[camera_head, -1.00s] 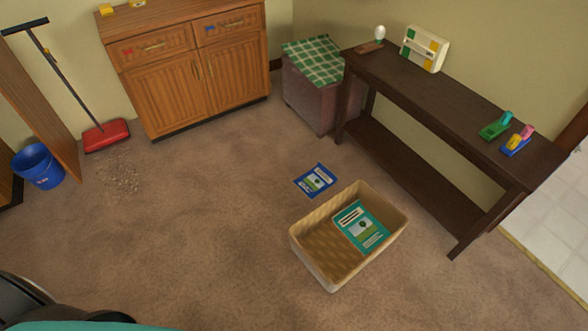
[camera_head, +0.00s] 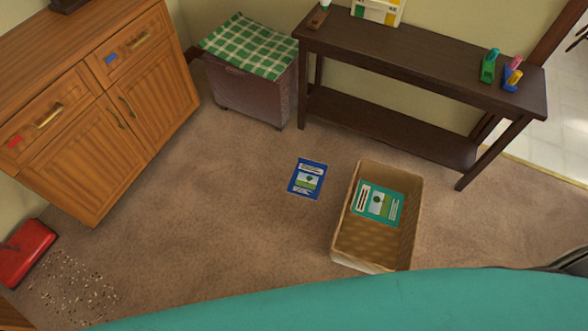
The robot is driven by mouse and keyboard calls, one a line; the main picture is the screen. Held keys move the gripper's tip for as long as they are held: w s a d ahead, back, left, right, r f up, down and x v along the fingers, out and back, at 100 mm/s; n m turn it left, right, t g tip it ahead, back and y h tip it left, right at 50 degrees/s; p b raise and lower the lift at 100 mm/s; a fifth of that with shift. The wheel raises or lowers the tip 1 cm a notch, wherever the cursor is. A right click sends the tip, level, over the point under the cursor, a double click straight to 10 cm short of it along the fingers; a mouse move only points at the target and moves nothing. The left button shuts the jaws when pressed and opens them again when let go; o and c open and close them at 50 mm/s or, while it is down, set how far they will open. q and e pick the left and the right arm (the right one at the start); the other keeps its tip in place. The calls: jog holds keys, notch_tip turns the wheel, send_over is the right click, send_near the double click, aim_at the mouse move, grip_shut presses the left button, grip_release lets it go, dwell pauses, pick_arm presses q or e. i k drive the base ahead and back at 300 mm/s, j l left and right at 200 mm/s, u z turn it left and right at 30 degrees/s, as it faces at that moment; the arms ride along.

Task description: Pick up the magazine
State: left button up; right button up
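A blue magazine (camera_head: 307,179) lies flat on the brown carpet, just left of a wicker basket (camera_head: 372,245). A teal-green magazine (camera_head: 378,202) lies inside the basket, toward its far end. The blue magazine and the basket are apart, with a small strip of carpet between them. Neither of my grippers shows in the head view.
A dark console table (camera_head: 400,62) with a lower shelf stands behind the basket. A hamper (camera_head: 250,92) under a green checked cloth (camera_head: 250,45) is at its left. A wooden cabinet (camera_head: 150,110) fills the upper left. Debris (camera_head: 75,290) lies by a red dustpan (camera_head: 24,253). The middle carpet is clear.

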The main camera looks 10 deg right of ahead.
aim_at(307, 178)
jog(key=i+j, duration=0.3)
jog(key=i, duration=0.2)
jog(key=i+j+z, duration=0.15)
jog(key=i+j, duration=0.2)
jog(key=i, duration=0.2)
